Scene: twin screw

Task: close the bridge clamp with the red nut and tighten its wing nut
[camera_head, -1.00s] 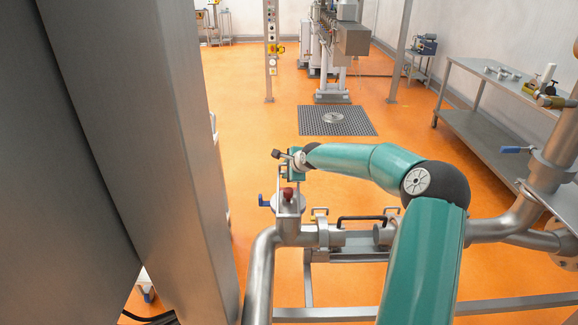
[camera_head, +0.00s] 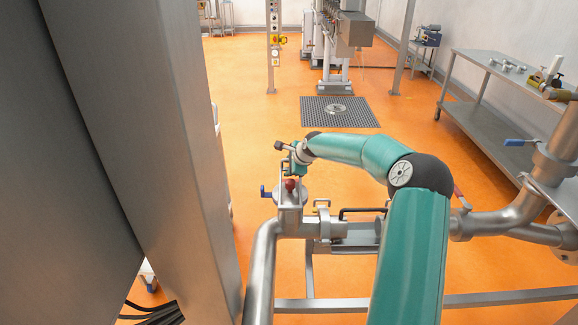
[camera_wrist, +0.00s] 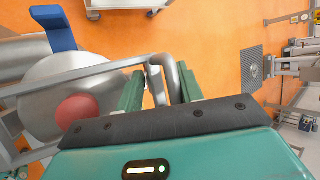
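The red nut (camera_head: 290,185) shows as a round red knob at the end of the pipe, on a grey metal clamp frame (camera_head: 281,203). In the wrist view the red nut (camera_wrist: 77,110) is left of my gripper, partly hidden by its dark edge. A grey bent bar (camera_wrist: 172,78) of the frame reaches between my two green fingers. My gripper (camera_wrist: 158,88) looks open, with a gap of orange floor beside the bar. In the head view my gripper (camera_head: 297,168) is just above the red nut. I cannot make out the wing nut of this clamp.
A blue lever (camera_wrist: 54,28) stands beside the clamp. A pipe clamp (camera_head: 323,222) and a black handle (camera_head: 360,210) lie to the right along the pipe. A steel table (camera_head: 500,85) stands at the right.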

